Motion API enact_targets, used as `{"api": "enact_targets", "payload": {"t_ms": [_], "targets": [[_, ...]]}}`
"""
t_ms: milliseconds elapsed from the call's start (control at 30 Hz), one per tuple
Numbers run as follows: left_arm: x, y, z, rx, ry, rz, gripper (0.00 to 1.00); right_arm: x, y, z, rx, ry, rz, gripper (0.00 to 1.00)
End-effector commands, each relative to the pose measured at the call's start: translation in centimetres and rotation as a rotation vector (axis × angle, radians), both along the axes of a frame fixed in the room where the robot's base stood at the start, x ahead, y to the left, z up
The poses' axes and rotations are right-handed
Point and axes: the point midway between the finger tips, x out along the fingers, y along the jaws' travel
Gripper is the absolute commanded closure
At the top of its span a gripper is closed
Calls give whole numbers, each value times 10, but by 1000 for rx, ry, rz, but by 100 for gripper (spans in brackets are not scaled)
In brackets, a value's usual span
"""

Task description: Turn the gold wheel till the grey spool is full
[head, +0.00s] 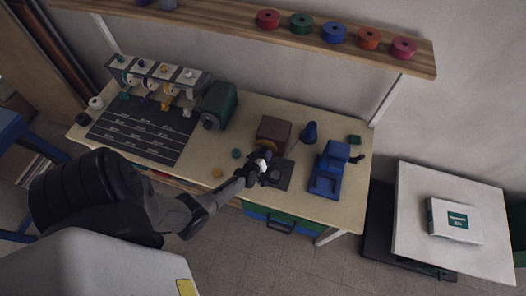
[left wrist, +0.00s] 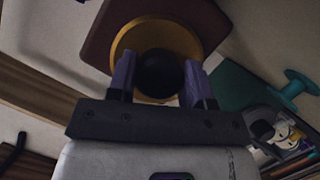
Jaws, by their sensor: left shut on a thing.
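The gold wheel (left wrist: 192,48) fills the upper middle of the left wrist view, on the front of a brown box. A dark round knob (left wrist: 161,70) stands out at its middle. My left gripper (left wrist: 161,85) is shut on this knob, one finger on each side. I cannot pick out the grey spool for certain. My right gripper is not in view.
A blue machine (head: 330,170) and blue cone (head: 309,132) stand to the right, a green machine (head: 219,104) to the left. Several coloured spools line the shelf (head: 210,14) above. The table's front right corner is clear.

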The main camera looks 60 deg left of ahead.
Motion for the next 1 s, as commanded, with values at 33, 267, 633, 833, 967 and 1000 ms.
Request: {"api": "enact_targets", "payload": {"t_ms": [33,267,633,833,967,1000], "targets": [[1,-1,4,27,28,3,77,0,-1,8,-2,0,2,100],[1,-2,3,183,177,4,77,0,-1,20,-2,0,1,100],[2,-1,1,407,385,2,77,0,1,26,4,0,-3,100],[1,0,1,492,462,2,77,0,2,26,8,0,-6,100],[2,0,1,529,495,1,77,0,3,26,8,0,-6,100],[2,0,1,538,504,0,77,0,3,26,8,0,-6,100]]}}
